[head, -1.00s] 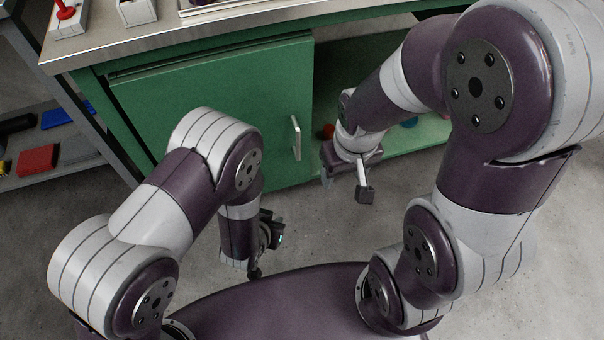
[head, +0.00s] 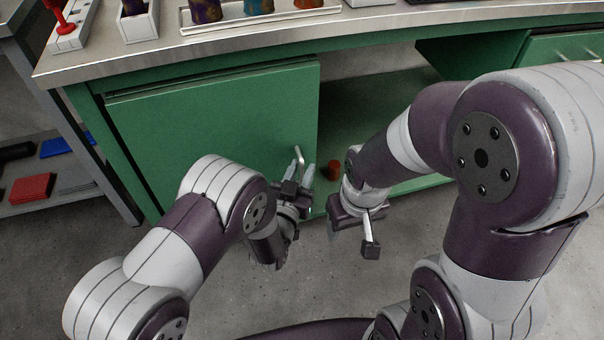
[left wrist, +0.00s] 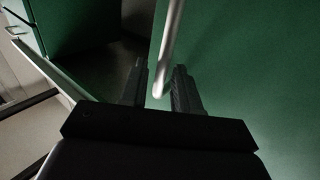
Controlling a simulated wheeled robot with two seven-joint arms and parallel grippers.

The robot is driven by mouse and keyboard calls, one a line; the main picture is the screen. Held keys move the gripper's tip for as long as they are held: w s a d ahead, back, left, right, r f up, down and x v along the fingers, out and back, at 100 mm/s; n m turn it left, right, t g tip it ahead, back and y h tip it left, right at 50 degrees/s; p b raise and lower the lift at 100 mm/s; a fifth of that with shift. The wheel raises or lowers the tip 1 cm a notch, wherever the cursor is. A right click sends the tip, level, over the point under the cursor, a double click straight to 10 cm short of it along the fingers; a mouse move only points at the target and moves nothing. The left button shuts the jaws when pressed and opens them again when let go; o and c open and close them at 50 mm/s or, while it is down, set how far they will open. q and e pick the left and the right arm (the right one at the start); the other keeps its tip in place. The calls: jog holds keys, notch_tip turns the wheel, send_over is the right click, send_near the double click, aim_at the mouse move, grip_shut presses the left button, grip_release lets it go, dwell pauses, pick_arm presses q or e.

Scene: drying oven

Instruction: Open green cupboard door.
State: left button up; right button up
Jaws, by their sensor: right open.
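The green cupboard door (head: 200,130) is at the left of the cupboard in the head view and looks shut or nearly so. Its upright metal bar handle (head: 299,155) is near the door's right edge. My left gripper (head: 301,172) is at the handle's lower part. In the left wrist view its two fingers (left wrist: 160,88) are apart, with the handle (left wrist: 170,45) between them; I cannot tell whether they touch it. My right gripper (head: 334,226) is open and empty, low in front of the cupboard's open bay, partly hidden by its wrist.
The bay right of the door is open, with a red object (head: 334,170) inside. The steel worktop (head: 230,44) above carries a tray (head: 275,20) of several containers. A side shelf (head: 65,196) at the left holds a red box (head: 31,188). My right arm fills much of the right side.

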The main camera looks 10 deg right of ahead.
pick_arm(q)
jog(key=shift+w+d, duration=0.25)
jog(key=shift+w, duration=0.15)
grip_shut()
